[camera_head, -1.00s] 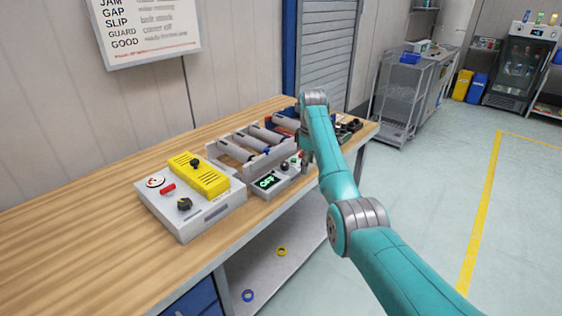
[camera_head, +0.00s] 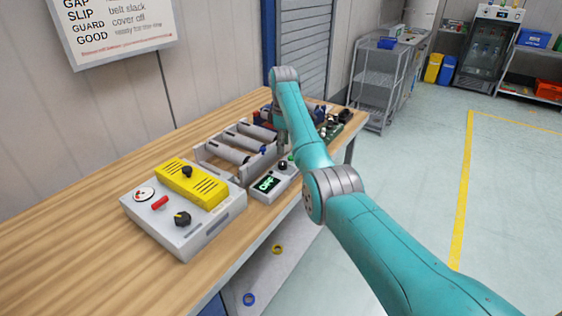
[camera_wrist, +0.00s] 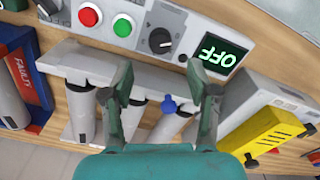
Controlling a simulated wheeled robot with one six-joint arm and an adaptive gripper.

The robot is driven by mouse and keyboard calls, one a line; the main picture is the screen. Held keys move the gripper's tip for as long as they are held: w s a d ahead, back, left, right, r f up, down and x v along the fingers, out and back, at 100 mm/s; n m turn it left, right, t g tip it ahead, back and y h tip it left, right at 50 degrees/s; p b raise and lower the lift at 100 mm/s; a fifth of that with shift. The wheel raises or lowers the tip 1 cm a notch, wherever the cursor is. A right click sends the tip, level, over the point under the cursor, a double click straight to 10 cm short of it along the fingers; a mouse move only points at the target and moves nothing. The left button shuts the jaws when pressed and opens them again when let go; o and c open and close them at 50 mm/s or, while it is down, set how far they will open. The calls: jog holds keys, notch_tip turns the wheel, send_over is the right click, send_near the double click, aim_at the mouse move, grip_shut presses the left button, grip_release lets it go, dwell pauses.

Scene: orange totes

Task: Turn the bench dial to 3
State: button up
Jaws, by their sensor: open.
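A black dial (camera_head: 283,165) with a pointer mark sits on a light control box (camera_head: 259,194) at the bench's front edge. A green-lit display (camera_head: 268,184) beside it reads OFF. In the wrist view the dial (camera_wrist: 160,41) lies between the display (camera_wrist: 220,54) and a green button (camera_wrist: 123,27). My gripper (camera_wrist: 160,68) is open and empty, its two fingers spread, with the dial ahead of the gap between the tips. I see no contact with the dial. In the head view my gripper (camera_head: 282,145) is partly hidden behind my arm, just above the box.
A roller unit (camera_head: 240,150) stands behind the control box. A grey box (camera_head: 190,235) with a yellow cover (camera_head: 192,182) and another black knob (camera_head: 183,219) is to its left. A red button (camera_wrist: 88,16) is near the dial. The left of the wooden bench (camera_head: 60,245) is clear.

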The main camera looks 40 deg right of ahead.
aim_at(283, 163)
notch_tip(283, 163, down, 8)
jog(key=shift+r, duration=0.25)
grip_shut()
